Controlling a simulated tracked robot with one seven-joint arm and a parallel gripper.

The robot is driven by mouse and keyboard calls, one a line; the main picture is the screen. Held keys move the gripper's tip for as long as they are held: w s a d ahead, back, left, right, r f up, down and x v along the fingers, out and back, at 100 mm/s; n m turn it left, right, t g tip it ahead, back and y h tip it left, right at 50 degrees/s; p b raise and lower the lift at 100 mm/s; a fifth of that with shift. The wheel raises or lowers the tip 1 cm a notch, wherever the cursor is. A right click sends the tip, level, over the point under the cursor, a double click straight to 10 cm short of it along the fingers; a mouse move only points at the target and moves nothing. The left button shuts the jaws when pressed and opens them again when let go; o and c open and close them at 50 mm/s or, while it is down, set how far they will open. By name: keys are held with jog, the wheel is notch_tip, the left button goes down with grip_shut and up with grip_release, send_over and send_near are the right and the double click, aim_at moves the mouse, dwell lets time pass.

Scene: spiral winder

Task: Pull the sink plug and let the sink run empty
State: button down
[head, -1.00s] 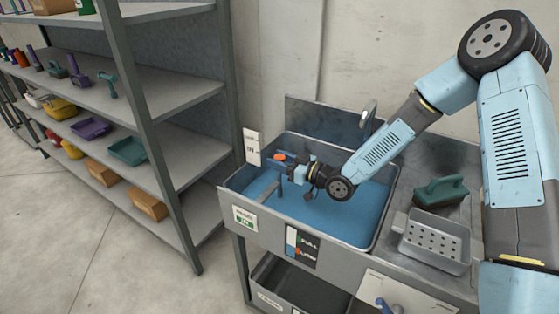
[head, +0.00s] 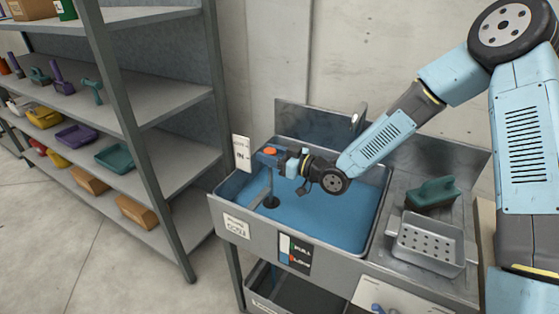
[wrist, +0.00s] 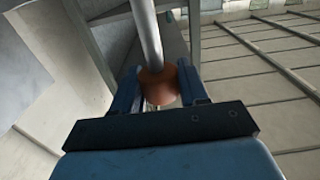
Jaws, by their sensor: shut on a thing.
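The sink (head: 377,222) holds blue water (head: 330,215). My gripper (head: 278,155) is over the left part of the sink, shut on the orange knob (head: 270,151) of the sink plug. The knob also shows between the two fingers in the wrist view (wrist: 158,88), with the plug's grey rod (wrist: 147,35) running away from it. In the head view the rod goes down from the gripper to a dark round piece (head: 271,202) at its lower end, which looks like the plug. Whether this piece is clear of the water or the drain is hard to tell.
A green brush-like block (head: 433,193) and a grey perforated basket (head: 430,245) are on the drainboard at right. A front panel reads FULL and LOW (head: 294,254). A shelf rack (head: 160,160) with tools and trays stands at left. A wall backs the sink.

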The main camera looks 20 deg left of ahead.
jog(key=shift+w+r, duration=0.25)
jog(key=shift+r, duration=0.2)
jog(key=c, duration=0.7)
grip_release()
jog(key=shift+s, duration=0.15)
jog(key=shift+f, duration=0.1)
jog(key=shift+d, duration=0.25)
jog(key=d, duration=0.4)
jog(key=s+d, duration=0.1)
jog(key=d, duration=0.8)
jog(key=shift+s+d, duration=0.15)
jog(key=shift+s, duration=0.2)
